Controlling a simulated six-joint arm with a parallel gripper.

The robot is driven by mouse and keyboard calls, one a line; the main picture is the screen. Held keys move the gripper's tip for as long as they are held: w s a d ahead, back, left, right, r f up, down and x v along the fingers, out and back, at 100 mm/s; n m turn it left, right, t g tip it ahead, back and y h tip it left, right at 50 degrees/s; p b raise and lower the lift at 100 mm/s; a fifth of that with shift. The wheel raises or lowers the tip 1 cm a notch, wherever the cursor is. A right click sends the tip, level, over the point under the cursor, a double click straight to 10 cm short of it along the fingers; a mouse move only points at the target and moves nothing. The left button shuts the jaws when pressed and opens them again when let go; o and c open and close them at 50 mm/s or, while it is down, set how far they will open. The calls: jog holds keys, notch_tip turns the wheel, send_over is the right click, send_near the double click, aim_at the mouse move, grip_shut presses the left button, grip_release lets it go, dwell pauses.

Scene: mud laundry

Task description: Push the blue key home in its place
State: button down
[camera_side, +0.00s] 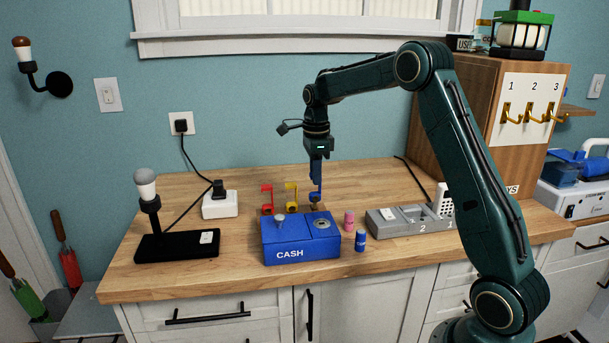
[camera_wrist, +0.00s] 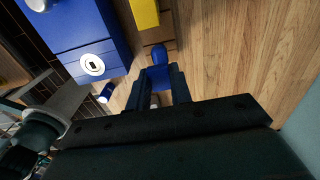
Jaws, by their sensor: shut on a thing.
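My gripper (camera_side: 316,178) points straight down behind the blue cash box (camera_side: 300,255) and is shut on the blue key (camera_side: 315,197). In the wrist view the blue key (camera_wrist: 158,76) sits between my two fingers (camera_wrist: 166,88). The blue key is upright, in line with the red key (camera_side: 267,200) and the yellow key (camera_side: 291,198), at a wooden block (camera_wrist: 158,36). I cannot tell whether its lower end touches the block. A round pale lock plate with a dark slot (camera_wrist: 92,65) is on the cash box top, apart from the key.
A pink cylinder (camera_side: 348,220) and a blue cylinder (camera_side: 360,241) stand right of the cash box. A grey two-slot unit (camera_side: 395,220) is further right. A black lamp base (camera_side: 175,246) and white box (camera_side: 220,204) are at left. Bare counter lies behind the keys.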

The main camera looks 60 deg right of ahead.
jog(key=shift+r, duration=0.2)
jog(key=shift+r, duration=2.35)
jog(key=shift+s+a+r, duration=0.25)
jog(key=shift+s+a, duration=0.1)
jog(key=shift+a, duration=0.15)
jog(key=s+a+r, duration=0.3)
jog(key=s+a, duration=0.4)
jog(key=a, duration=0.1)
jog(key=shift+s+f, duration=0.1)
jog(key=shift+f, duration=0.1)
jog(key=shift+f, duration=2.35)
jog(key=shift+f, duration=0.8)
dwell(0.8)
